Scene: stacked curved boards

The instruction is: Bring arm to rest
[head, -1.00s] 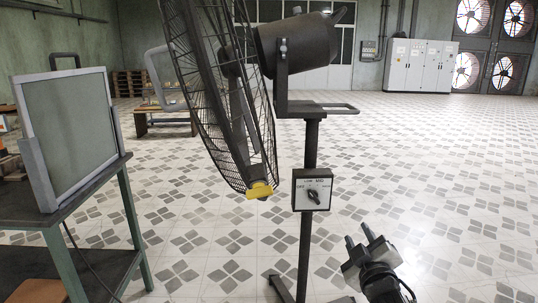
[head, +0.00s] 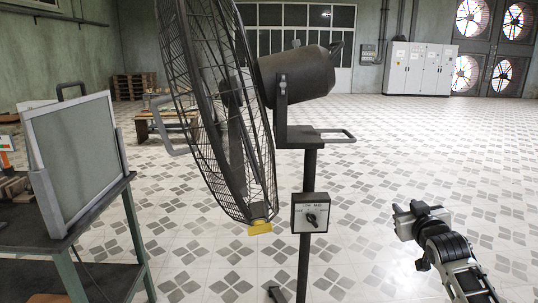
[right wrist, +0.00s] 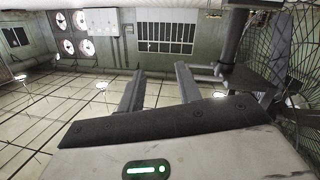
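My right gripper (head: 408,210) is raised over the tiled floor, to the right of a large pedestal fan (head: 228,110). Free floor shows between the gripper and the fan. In the right wrist view its two fingers (right wrist: 160,88) stand apart with nothing between them, so it is open and empty. The fan's control box (head: 311,212), with a dial knob, is on the pole, left of my gripper. My left gripper is not in view.
A dark table (head: 92,222) with a grey framed panel (head: 78,155) stands at the left. A small wooden bench (head: 165,122) is behind the fan. White cabinets (head: 420,68) stand at the far wall. The floor (head: 430,150) at the right is clear.

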